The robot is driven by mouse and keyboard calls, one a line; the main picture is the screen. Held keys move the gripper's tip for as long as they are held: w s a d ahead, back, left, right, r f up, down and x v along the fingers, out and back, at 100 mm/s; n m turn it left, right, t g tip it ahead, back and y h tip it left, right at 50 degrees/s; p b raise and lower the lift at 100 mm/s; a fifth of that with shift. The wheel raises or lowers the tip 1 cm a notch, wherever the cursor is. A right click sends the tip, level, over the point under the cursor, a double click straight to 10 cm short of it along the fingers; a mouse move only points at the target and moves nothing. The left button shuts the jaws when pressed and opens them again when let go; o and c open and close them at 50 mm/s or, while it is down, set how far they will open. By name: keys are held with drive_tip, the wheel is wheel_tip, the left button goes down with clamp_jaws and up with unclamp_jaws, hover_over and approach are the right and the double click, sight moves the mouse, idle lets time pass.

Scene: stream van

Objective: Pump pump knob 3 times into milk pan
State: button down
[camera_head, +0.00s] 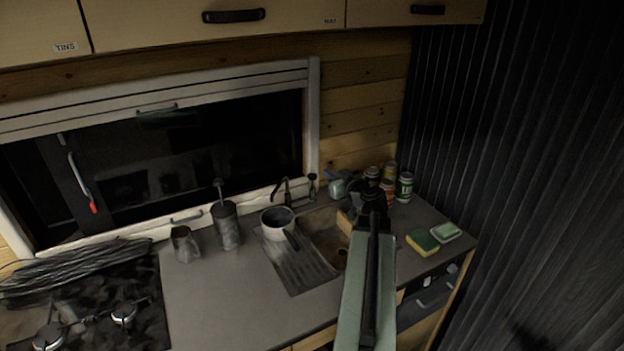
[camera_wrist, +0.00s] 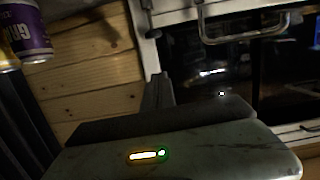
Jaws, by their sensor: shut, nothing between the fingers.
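The milk pan (camera_head: 278,224) is a small pale pan with a dark handle. It sits upright at the back of the grooved drainer, left of the sink basin, below a dark curved tap (camera_head: 284,190). The likely pump knob (camera_head: 312,178) is a small dark knob on a short stem just right of the tap. My gripper (camera_head: 372,190) is above the right side of the sink, right of and apart from the knob. Its shut, empty fingers (camera_wrist: 158,82) also show in the wrist view. Pan and knob do not show in the wrist view.
Several cans (camera_head: 405,187) stand in the back right corner. A sponge (camera_head: 422,241) and a soap dish (camera_head: 446,232) lie right of the sink. A grey canister (camera_head: 227,226) and a jug (camera_head: 185,244) stand left of the pan. The front counter is clear.

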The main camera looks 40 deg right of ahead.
drive_tip(key=shift+r, duration=0.1)
drive_tip(key=b, duration=0.2)
hover_over(312, 177)
drive_tip(key=s, duration=0.3)
wheel_tip(312, 177, down, 2)
drive_tip(key=f+b, duration=0.2)
drive_tip(key=w+f+b, duration=0.1)
drive_tip(key=f+b, duration=0.1)
